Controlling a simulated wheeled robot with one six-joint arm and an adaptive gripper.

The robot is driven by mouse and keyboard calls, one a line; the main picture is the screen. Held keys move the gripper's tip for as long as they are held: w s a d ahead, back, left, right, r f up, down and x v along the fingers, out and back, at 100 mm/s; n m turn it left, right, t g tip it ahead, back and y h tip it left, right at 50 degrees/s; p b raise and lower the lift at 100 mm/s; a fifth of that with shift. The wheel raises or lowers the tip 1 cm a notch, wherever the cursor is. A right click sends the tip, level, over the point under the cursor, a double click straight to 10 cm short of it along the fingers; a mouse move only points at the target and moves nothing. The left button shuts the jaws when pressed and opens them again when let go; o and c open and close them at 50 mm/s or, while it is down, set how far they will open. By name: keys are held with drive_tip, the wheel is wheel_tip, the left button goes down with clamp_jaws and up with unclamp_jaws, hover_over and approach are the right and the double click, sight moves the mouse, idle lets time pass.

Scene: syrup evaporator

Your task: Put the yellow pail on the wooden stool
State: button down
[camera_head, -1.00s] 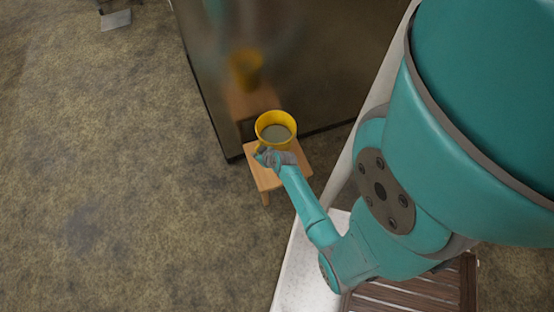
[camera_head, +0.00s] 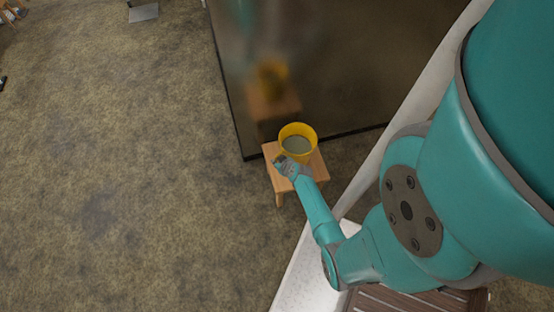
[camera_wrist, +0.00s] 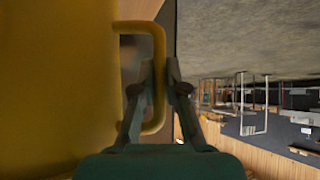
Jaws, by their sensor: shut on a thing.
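The yellow pail (camera_head: 298,130) is upright over the wooden stool (camera_head: 285,187), and a greyish content or inside shows through its open top. From this angle I cannot tell whether its base touches the seat. My gripper (camera_head: 287,168) is at the pail's near left side, above the stool's front edge. In the wrist view my gripper (camera_wrist: 158,85) is shut on the handle of the pail, and the pail's yellow wall (camera_wrist: 60,90) fills the left side. Part of the stool seat is hidden by the pail and my gripper.
A large dark shiny panel (camera_head: 310,70) stands right behind the stool and mirrors the pail and stool. Open floor (camera_head: 130,180) lies to the left. A small grey object (camera_head: 143,12) lies at the top left, and part of another stool shows in the corner.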

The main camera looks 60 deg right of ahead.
drive_tip(key=shift+d+f, duration=0.1)
drive_tip(key=shift+f, duration=1.6)
drive_tip(key=c, duration=1.2)
unclamp_jaws()
drive_tip(key=v, duration=1.2)
drive_tip(key=s+a+r+n+t, duration=0.1)
drive_tip(key=s+a+r, duration=0.2)
drive_tip(key=a+r, duration=0.45)
drive_tip(key=s+a+r+n+t, duration=0.15)
drive_tip(key=a+r, duration=0.25)
drive_tip(key=a, duration=0.7)
drive_tip(key=s+a+r+n+t+y, duration=0.1)
drive_tip(key=s+a+r, duration=0.2)
drive_tip(key=r, duration=0.6)
drive_tip(key=s+a+r+n+t+y, duration=0.1)
drive_tip(key=s+a+r+t+y, duration=0.1)
drive_tip(key=r, duration=0.7)
drive_tip(key=s+a+r+n+t+y, duration=0.1)
drive_tip(key=s+a+r, duration=0.3)
drive_tip(key=r, duration=0.5)
drive_tip(key=shift+a+r+t+y, duration=0.35)
drive_tip(key=shift+a+r+y, duration=0.05)
drive_tip(key=shift+a, duration=0.35)
